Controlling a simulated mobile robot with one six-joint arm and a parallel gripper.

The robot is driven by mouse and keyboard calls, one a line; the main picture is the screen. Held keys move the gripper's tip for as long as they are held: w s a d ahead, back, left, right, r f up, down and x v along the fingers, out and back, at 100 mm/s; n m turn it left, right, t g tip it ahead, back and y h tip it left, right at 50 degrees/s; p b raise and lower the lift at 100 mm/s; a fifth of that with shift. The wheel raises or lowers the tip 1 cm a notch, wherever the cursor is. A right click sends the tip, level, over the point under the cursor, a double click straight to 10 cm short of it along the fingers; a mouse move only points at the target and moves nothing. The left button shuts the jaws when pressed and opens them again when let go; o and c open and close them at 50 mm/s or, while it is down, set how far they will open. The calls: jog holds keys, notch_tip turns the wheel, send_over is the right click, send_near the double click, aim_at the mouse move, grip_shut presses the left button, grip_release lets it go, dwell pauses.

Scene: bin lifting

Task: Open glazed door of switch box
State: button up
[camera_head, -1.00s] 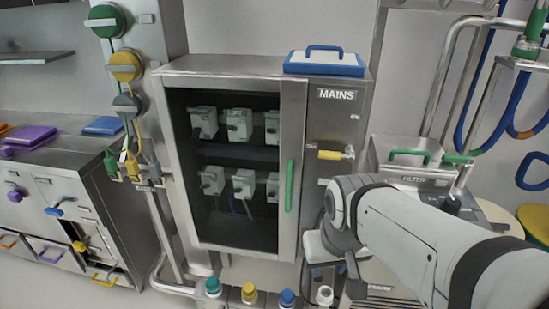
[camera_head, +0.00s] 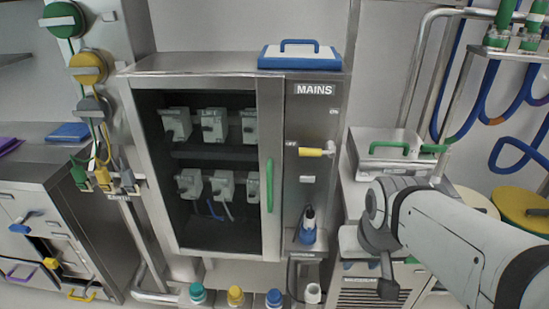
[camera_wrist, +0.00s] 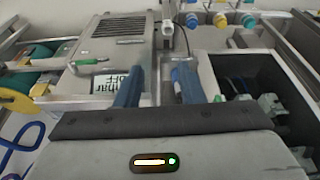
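The grey switch box (camera_head: 200,64) stands in the middle of the head view, with a MAINS label at its upper right. Its glazed door (camera_head: 271,112) looks shut. Several grey switches (camera_head: 213,125) show behind the glass. A vertical green handle (camera_head: 269,186) is on the door's right frame. My arm is to the right of the box in the head view, and the gripper itself cannot be made out there. In the wrist view my gripper (camera_wrist: 160,70) has its two blue-grey fingers apart with nothing held between them. The switches (camera_wrist: 271,105) show at right there, apart from the fingers.
A blue-framed case (camera_head: 300,62) lies on the box. A yellow handle (camera_head: 312,152) and a blue-and-black item (camera_head: 307,226) are on the right panel. A cabinet with a green handle (camera_head: 389,148) is close to my arm. Coloured bottles (camera_head: 236,296) stand in front.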

jog(key=w+f+n+t+b, duration=0.1)
jog(key=w+f+t+b, duration=0.35)
jog(key=w, duration=0.75)
jog(key=n+t+y+b, duration=0.5)
jog(key=t+y+b, duration=0.25)
jog(key=y, duration=0.25)
send_near(271, 192)
jog(key=x, duration=0.4)
jog(key=shift+h, duration=0.3)
jog(key=x, duration=0.7)
jog(key=shift+s, duration=0.1)
jog(key=shift+r, duration=0.1)
jog(key=shift+c, duration=0.2)
grip_shut()
